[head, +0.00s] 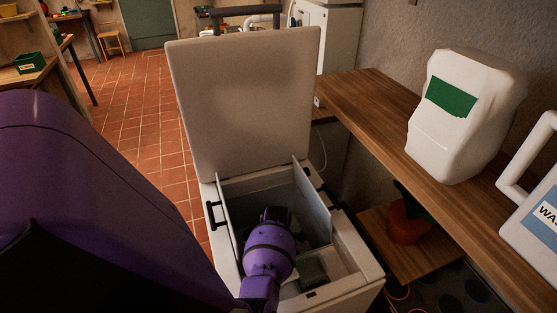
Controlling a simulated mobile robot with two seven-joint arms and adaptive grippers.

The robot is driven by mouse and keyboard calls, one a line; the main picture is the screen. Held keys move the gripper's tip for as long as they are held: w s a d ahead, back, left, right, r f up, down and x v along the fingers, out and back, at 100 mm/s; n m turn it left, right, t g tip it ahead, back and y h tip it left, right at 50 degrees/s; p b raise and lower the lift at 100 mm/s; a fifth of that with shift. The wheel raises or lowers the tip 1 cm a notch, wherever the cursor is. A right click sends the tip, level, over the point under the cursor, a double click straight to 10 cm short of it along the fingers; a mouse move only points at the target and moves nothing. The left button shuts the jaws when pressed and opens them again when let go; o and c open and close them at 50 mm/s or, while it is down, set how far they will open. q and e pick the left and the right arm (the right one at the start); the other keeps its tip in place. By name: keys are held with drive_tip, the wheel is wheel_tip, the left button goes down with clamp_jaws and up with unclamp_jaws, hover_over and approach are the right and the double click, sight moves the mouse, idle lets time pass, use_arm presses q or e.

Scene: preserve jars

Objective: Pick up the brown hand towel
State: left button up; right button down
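I cannot see a brown hand towel in the head view. My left arm comes in from the left, and its purple wrist reaches down into an open white cooler box (345,262). The dark body of my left gripper (274,216) is inside the box, in the wide compartment between two upright pale dividers. Its fingers and anything between them are hidden behind the wrist. My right gripper is not in view.
The cooler's lid (243,100) stands upright behind the opening. A small grey-green item (314,270) lies in the near compartment. A wooden bench (385,112) on the right holds a white canister (455,125) and a white jug (535,205). Tiled floor (135,110) is clear at left.

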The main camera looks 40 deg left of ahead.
use_arm(q)
drive_tip(key=shift+f, duration=0.25)
drive_tip(key=c, duration=1.3)
